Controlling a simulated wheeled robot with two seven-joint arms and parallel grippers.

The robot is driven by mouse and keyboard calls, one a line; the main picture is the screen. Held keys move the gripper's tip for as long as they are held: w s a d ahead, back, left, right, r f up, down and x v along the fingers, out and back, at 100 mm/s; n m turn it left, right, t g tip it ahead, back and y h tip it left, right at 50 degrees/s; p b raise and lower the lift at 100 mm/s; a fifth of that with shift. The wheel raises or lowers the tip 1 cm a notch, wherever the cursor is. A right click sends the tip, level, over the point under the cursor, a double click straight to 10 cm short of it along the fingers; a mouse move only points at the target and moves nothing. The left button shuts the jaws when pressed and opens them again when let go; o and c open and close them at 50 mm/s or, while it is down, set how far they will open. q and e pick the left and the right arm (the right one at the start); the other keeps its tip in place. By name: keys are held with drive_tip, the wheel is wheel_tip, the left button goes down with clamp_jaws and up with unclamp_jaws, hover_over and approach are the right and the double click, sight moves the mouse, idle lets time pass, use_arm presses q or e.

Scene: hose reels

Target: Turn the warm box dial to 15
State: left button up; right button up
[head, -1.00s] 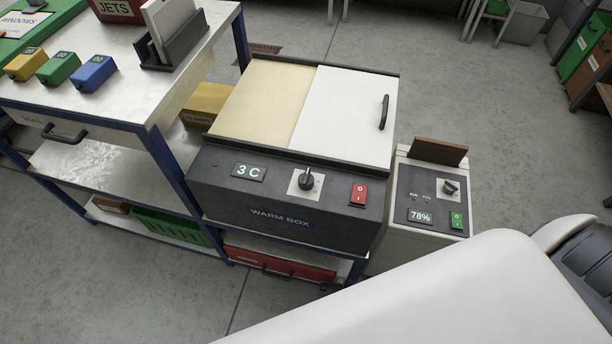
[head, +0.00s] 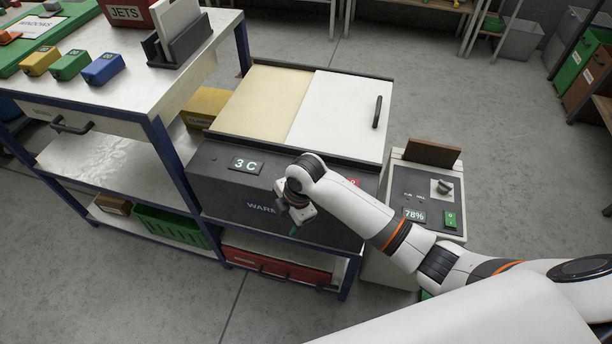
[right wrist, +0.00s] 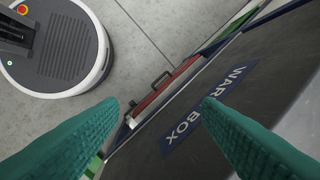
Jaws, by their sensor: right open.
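The warm box (head: 220,193) is a dark grey case with a cream and white lid, on a blue-framed stand. Its display (head: 246,166) reads 3 C. Its dial is hidden behind my right arm in the head view, and the red switch (head: 352,183) is mostly covered. My right gripper (head: 296,228) is in front of the box's front panel, by the WARM BOX label. In the right wrist view its two green fingers (right wrist: 160,104) are spread apart with nothing between them, and the label (right wrist: 210,115) shows beyond them. My left gripper is not in view.
A grey unit (head: 398,168) with a 78% display and its own knob stands right of the warm box. A workbench (head: 150,85) with yellow, green and blue blocks is at left. A red drawer (head: 275,262) is below the box.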

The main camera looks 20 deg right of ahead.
drive_tip(key=w+d+r+n, duration=0.1)
drive_tip(key=w+r+n, duration=0.1)
drive_tip(key=w+d+r+n+h, duration=0.1)
drive_tip(key=w+r+n, duration=0.1)
drive_tip(key=r, duration=0.1)
drive_tip(key=w+d+r+n, duration=0.1)
drive_tip(key=w+r+n, duration=0.2)
drive_tip(key=shift+w+g, duration=0.1)
drive_tip(key=shift+g, duration=0.2)
drive_tip(key=w+d+r+n+h, duration=0.1)
drive_tip(key=w+d+r+n, duration=0.3)
drive_tip(key=r, duration=0.3)
drive_tip(key=shift+g, duration=0.3)
wheel_tip(320, 180, down, 12)
drive_tip(key=shift+s+r+p, duration=0.1)
drive_tip(key=shift+s+p, duration=0.05)
drive_tip(key=shift+p, duration=0.5)
drive_tip(key=c, duration=1)
